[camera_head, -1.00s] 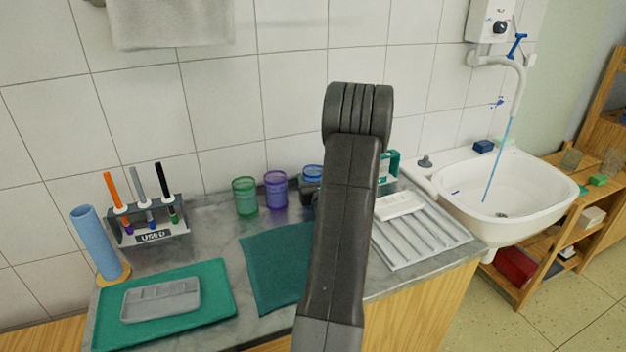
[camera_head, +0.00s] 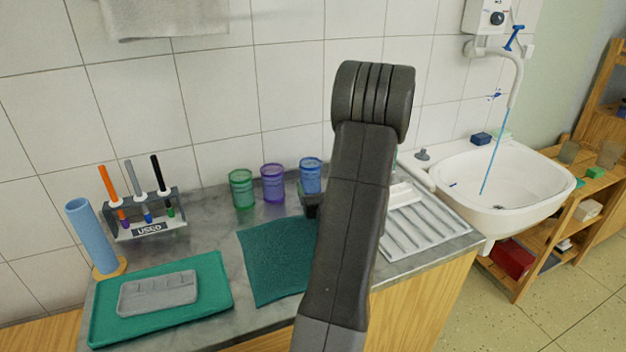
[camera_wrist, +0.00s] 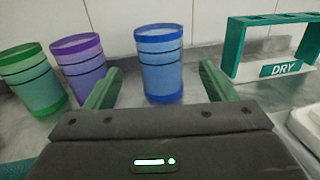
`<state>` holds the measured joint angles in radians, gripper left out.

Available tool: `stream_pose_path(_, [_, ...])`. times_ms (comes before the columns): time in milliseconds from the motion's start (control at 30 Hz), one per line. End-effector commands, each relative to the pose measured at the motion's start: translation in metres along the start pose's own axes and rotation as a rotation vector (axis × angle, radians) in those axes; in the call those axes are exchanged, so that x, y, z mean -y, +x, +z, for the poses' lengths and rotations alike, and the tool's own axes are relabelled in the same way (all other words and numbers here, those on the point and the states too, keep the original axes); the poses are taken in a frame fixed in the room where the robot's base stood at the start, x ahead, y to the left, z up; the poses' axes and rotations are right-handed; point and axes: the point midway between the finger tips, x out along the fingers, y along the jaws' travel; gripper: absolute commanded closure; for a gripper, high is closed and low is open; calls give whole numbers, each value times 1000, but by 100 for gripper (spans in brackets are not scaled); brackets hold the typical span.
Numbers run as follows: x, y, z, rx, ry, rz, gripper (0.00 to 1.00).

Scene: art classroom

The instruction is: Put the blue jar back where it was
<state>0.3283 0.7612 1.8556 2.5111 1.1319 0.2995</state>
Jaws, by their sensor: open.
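The blue jar (camera_head: 311,176) stands upright on the grey counter at the right end of a row of jars, near the wall. In the wrist view the blue jar (camera_wrist: 160,64) stands beyond my gripper (camera_wrist: 165,88), centred between its two green fingers. The gripper is open and empty, and the fingers do not appear to touch the jar. In the head view my arm hides most of the gripper; only a dark part of it (camera_head: 311,205) shows in front of the jar.
A purple jar (camera_head: 273,183) and a green jar (camera_head: 242,189) stand left of the blue one. A green DRY rack (camera_wrist: 270,45) stands to the right. A dark green cloth (camera_head: 275,262), a ribbed drainer (camera_head: 425,230), a tray (camera_head: 215,285) and a USED marker rack (camera_head: 150,228) share the counter.

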Motion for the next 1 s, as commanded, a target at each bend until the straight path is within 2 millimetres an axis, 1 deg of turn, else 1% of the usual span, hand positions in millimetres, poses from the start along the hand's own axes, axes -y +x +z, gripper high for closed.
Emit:
stream_pose_path(33, [1, -9, -1, 0, 1, -2, 22])
stream_pose_path(100, [1, -17, 0, 0, 0, -3, 22])
stream_pose_path(267, [0, -28, 0, 1, 0, 0, 22])
stream_pose_path(1000, [0, -29, 0, 1, 0, 0, 22])
